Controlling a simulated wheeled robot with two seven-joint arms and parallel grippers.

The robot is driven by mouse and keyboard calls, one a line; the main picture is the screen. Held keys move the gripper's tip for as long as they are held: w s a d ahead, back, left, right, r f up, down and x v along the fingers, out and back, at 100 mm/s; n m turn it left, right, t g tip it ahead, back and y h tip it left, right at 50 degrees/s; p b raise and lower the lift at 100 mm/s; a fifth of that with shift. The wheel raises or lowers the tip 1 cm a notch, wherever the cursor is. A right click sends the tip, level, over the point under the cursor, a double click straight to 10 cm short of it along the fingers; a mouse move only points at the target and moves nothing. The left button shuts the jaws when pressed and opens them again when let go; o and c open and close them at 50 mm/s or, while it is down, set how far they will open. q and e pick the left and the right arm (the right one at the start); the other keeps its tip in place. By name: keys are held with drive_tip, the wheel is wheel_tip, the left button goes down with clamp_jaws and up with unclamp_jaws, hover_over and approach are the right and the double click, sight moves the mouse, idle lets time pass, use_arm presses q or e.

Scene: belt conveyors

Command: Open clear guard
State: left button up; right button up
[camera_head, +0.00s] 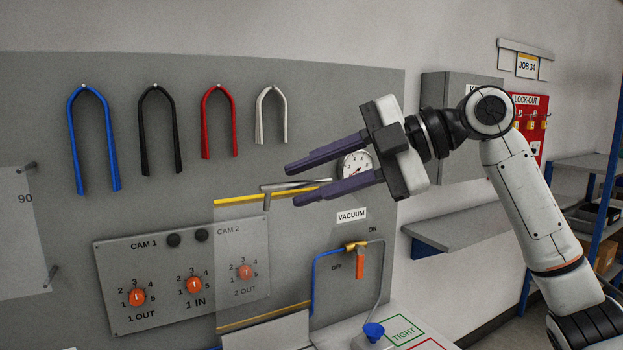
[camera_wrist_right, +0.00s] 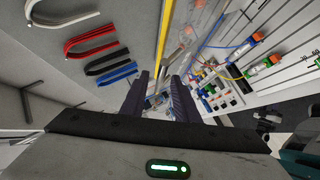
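The clear guard (camera_head: 290,245) is a see-through panel hanging on the grey board in the head view, with a yellow strip (camera_head: 240,201) along its top and another yellow edge at its bottom. It covers the orange 2 OUT knob (camera_head: 246,272). My right gripper (camera_head: 290,184) is open in front of the board, near the top strip. A thin metal bar (camera_head: 272,187) shows between its two purple fingers; contact cannot be told. The right wrist view shows the open fingers (camera_wrist_right: 160,82) and the yellow strip (camera_wrist_right: 163,35) above them. My left gripper is not in view.
A gauge (camera_head: 355,164) sits behind the right gripper. Blue, black, red and white U-shaped pieces hang at upper left. Below right are the VACUUM valve (camera_head: 360,262) and its pipes. A grey shelf (camera_head: 455,225) sticks out at right.

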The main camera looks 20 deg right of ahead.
drive_tip(key=b+v, duration=0.1)
drive_tip(key=v, duration=0.9)
drive_tip(key=shift+d, duration=0.2)
drive_tip(key=shift+s, duration=0.1)
